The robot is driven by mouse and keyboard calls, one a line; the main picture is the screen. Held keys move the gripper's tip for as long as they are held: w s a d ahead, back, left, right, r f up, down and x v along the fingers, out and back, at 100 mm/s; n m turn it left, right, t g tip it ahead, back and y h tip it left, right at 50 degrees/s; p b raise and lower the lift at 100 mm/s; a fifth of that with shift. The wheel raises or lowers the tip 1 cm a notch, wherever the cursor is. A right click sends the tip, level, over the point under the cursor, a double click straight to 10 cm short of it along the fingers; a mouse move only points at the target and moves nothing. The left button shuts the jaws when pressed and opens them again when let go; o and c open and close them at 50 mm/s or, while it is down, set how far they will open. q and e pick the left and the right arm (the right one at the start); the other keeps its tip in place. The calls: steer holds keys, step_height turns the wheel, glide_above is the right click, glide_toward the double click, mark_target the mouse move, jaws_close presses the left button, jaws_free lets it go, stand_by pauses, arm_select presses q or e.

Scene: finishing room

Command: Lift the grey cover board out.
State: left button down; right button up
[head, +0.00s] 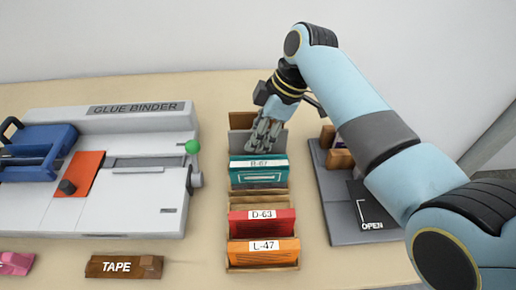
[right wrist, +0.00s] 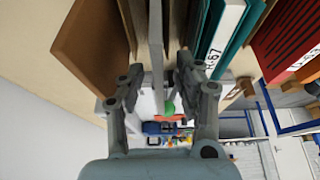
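The grey cover board (head: 238,143) stands upright in the wooden rack (head: 290,262), between a brown board (head: 241,120) and the teal R-67 cover (head: 258,172). My right gripper (head: 264,135) points down over it and hides its middle in the head view. In the right wrist view the grey board (right wrist: 155,38) runs edge-on between the two fingers of my right gripper (right wrist: 158,85). Gaps show on both sides of it, so the gripper is open around the board, not clamped. My left gripper is not in view.
Red D-63 (head: 262,222) and orange L-47 (head: 263,252) covers stand nearer in the rack. The glue binder (head: 130,155) is left, with a green-knobbed lever (head: 193,147). A dark tray marked OPEN (head: 340,225) is right. A TAPE block (head: 122,266) lies front left.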

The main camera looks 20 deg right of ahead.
jaws_close()
stand_by(0.6)
